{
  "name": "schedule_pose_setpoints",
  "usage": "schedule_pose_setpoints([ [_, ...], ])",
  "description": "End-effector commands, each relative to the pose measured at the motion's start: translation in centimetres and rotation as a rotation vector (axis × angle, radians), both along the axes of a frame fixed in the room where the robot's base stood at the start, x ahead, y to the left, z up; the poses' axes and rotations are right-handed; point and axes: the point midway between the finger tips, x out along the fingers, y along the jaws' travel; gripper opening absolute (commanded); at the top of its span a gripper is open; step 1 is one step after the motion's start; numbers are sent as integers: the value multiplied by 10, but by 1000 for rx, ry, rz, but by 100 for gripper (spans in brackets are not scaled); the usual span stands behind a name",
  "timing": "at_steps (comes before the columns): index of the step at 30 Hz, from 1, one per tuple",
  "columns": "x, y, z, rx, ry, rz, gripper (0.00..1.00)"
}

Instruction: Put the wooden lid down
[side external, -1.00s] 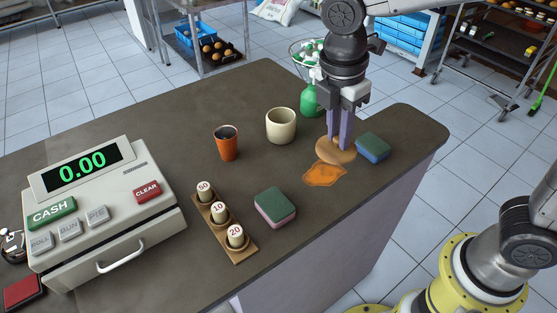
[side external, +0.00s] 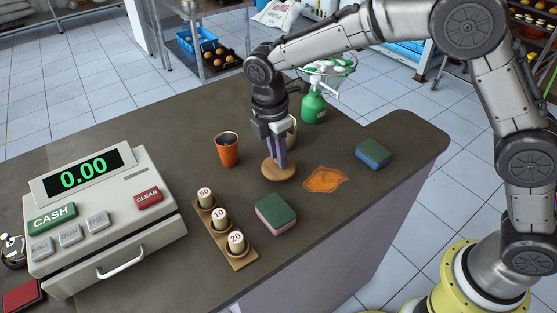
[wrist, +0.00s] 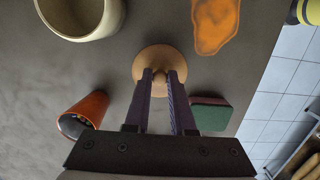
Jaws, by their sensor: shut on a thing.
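The wooden lid (side external: 279,172) is a round tan disc with a knob. My gripper (side external: 278,163) is shut on its knob, between the orange cup and the orange patch. In the wrist view the lid (wrist: 160,58) lies level between my fingertips (wrist: 160,80). It is at or just above the counter top; I cannot tell whether it touches. The cream pot (wrist: 80,18) stands to the lid's upper left in the wrist view, and in the side view my gripper hides most of it.
An orange cup (side external: 227,150) stands left of the lid. A green-and-pink sponge (side external: 275,213) lies in front, and a green-and-blue sponge (side external: 373,154) lies to the right. An orange spill (side external: 325,180) is on the counter (side external: 180,135). A green spray bottle (side external: 313,106) stands behind.

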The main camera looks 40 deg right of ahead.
Motion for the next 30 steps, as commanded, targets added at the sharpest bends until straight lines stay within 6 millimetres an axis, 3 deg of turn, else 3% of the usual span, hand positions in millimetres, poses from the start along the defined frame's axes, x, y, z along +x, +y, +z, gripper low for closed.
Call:
schedule_pose_setpoints([
  [4, -1, 0, -19, -1, 2, 0, 0],
  [16, -1, 0, -24, -1, 1, 0, 0],
  [17, -1, 0, -24, -1, 0, 0, 26],
  [21, -1, 0, -24, -1, 0, 0, 51],
  [30, -1, 0, -23, 0, 0, 0, 53],
])
